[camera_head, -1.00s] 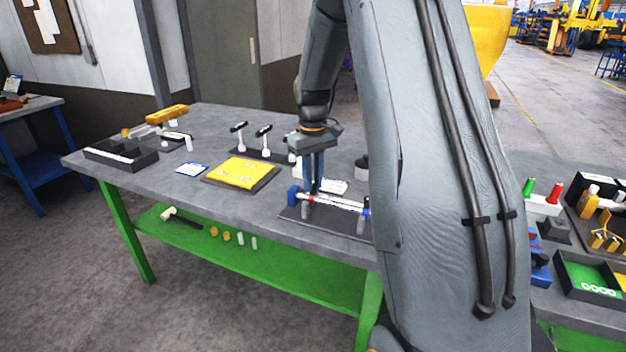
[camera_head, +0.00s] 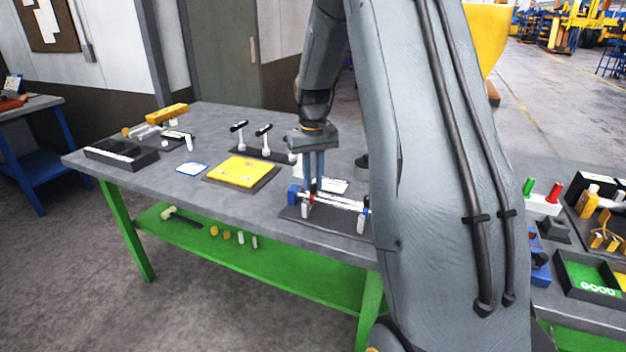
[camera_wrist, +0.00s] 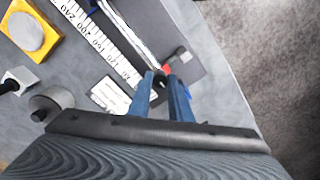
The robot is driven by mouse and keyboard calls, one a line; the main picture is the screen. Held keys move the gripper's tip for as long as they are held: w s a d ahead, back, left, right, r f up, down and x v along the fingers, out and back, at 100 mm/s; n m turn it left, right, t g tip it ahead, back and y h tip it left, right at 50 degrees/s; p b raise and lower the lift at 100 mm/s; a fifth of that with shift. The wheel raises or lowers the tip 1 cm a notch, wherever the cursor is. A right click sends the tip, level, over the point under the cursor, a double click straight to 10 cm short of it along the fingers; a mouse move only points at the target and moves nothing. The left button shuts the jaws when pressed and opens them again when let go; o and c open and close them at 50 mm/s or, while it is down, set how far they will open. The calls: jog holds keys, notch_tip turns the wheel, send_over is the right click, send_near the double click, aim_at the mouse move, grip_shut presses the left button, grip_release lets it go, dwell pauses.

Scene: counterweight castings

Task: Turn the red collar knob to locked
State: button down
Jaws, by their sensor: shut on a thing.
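The red collar (camera_head: 312,197) sits on a pale rod (camera_head: 338,203) near its left end, beside a blue end block (camera_head: 293,195). The rod lies in a fixture on a dark base plate (camera_head: 318,220). In the wrist view the red collar (camera_wrist: 167,70) shows just beyond my fingertips, with a small dark knob (camera_wrist: 160,79) at it. My gripper (camera_head: 315,188) points straight down over the collar. In the wrist view my gripper (camera_wrist: 161,77) has its blue fingers on either side of the dark knob, shut on it. The fingers partly hide the knob and collar; any lock marking is unreadable.
A numbered scale (camera_wrist: 105,42) runs along the rod. A white card (camera_head: 335,186) lies behind the fixture. A yellow plate (camera_head: 243,171) and two black-topped levers (camera_head: 264,131) stand to the left. A grey cylinder (camera_wrist: 52,100) is near my wrist. Bare tabletop (camera_head: 200,203) lies front left.

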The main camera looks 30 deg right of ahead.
aim_at(313, 184)
jog(key=c, duration=1.6)
grip_release()
jog(key=shift+r+b, duration=1.1)
jog(key=shift+r, duration=2.85)
jog(key=shift+n+t, duration=0.7)
jog(key=shift+n, duration=0.1)
jog(key=s+a+f, duration=0.3)
jog(key=s+a, duration=0.3)
jog(key=s, duration=0.1)
jog(key=s+a+f, duration=0.3)
jog(key=s+a, duration=0.2)
jog(key=s, duration=0.3)
jog(key=s+a+f, duration=0.4)
jog(key=s+a, duration=0.2)
jog(key=s, duration=0.2)
jog(key=shift+a, duration=0.3)
